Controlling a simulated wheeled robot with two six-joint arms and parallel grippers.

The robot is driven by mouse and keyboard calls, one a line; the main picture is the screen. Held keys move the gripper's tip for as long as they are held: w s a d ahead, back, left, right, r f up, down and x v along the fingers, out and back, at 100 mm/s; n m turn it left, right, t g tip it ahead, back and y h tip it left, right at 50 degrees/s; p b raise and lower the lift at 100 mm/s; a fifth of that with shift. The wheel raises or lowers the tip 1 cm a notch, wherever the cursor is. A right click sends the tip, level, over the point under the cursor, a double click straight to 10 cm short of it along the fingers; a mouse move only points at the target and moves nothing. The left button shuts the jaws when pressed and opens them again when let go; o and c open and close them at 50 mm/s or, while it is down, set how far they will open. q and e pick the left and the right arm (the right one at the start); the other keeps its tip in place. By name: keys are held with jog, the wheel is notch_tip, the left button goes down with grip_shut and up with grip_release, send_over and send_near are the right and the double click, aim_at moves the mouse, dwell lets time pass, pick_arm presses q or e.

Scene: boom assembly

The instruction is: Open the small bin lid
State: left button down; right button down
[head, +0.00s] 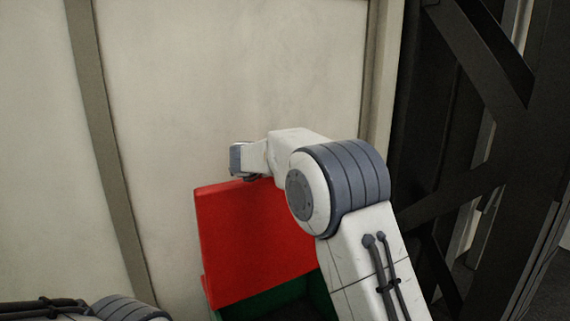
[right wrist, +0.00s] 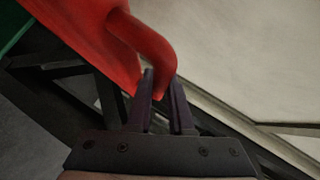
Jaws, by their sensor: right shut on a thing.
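The small bin's red lid (head: 252,240) stands steeply raised in the head view, above the green bin (head: 290,308). Part of the bin is hidden by my right arm and the picture's lower edge. In the right wrist view the lid (right wrist: 85,35) shows at upper left, with a curved red handle (right wrist: 148,42) reaching down between my fingers. My right gripper (right wrist: 163,98) is shut on this handle. In the head view my right wrist is at the lid's upper edge and its fingers are mostly hidden. Only a piece of my left arm shows at lower left; its gripper is out of view.
A pale panelled wall (head: 230,70) stands close behind the lid. Dark metal beams (head: 480,110) rise at the right. The space to the left of the lid, in front of the wall, looks clear.

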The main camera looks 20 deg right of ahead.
jog(key=shift+w, duration=0.45)
jog(key=c, duration=0.8)
grip_release()
jog(key=shift+a, duration=0.15)
jog(key=shift+s+a+b, duration=0.15)
jog(key=shift+s+b, duration=0.15)
jog(key=b+v, duration=0.4)
jog(key=v, duration=0.5)
jog(key=shift+s+a+r, duration=0.15)
jog(key=shift+s+r, duration=0.15)
